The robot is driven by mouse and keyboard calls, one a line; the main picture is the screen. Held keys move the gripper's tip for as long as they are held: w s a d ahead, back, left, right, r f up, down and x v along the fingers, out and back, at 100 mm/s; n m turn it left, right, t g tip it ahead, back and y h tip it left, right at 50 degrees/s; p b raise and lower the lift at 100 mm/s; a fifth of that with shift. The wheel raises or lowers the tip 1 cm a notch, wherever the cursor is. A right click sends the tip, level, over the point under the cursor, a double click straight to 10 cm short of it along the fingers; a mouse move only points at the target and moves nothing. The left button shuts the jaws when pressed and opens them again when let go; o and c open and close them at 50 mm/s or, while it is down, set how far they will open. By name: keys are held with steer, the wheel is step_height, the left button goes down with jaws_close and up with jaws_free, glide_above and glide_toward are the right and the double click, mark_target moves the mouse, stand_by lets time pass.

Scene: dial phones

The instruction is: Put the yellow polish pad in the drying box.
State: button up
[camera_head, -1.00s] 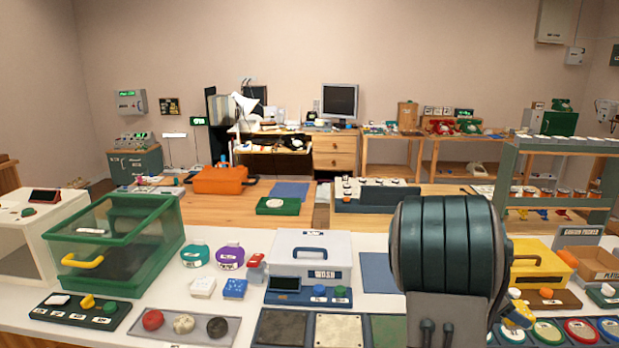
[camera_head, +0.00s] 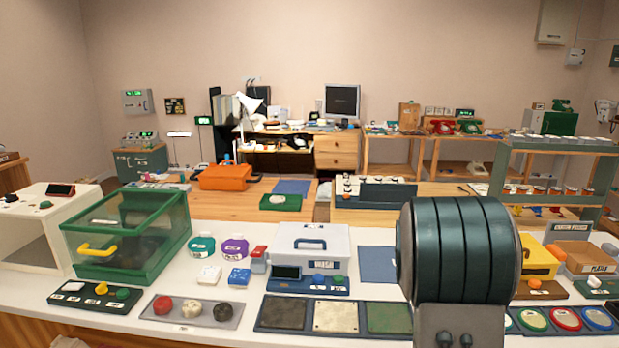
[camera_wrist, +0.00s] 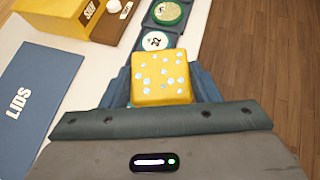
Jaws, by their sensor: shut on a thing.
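My gripper (camera_wrist: 160,95) is shut on the yellow polish pad (camera_wrist: 160,78), a yellow block with pale spots, in the wrist view. It is held over the front of the white bench. In the head view my dark green arm hides the gripper and the pad. No drying label is legible on any box. A green-framed clear box (camera_head: 128,235) with a yellow handle stands at the bench's left. A white box with an open front (camera_head: 38,230) is left of it. A yellow box (camera_head: 538,258) is behind my arm at right, and also in the wrist view (camera_wrist: 55,12).
A white box (camera_head: 307,245) with a handle stands mid-bench. A blue LIDS mat (camera_wrist: 38,92) lies beside the gripper.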

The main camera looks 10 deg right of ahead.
steer(key=w+a+f+n+t+y, duration=0.1)
steer(key=w+a+n+t+y, duration=0.1)
steer(key=a, duration=0.8)
steer(key=w+a+n+t+y+p, duration=0.1)
steer(key=w+a+n+t+y, duration=0.2)
steer(key=a+n, duration=0.3)
steer(key=w+a+f+n+t+y+p, duration=0.1)
steer(key=w+a+n+t+y, duration=0.2)
steer(key=a, duration=1.2)
steer(key=shift+a+f+n+t, duration=0.2)
steer(key=shift+f+n+t, duration=0.15)
steer(key=shift+n+t, duration=0.55)
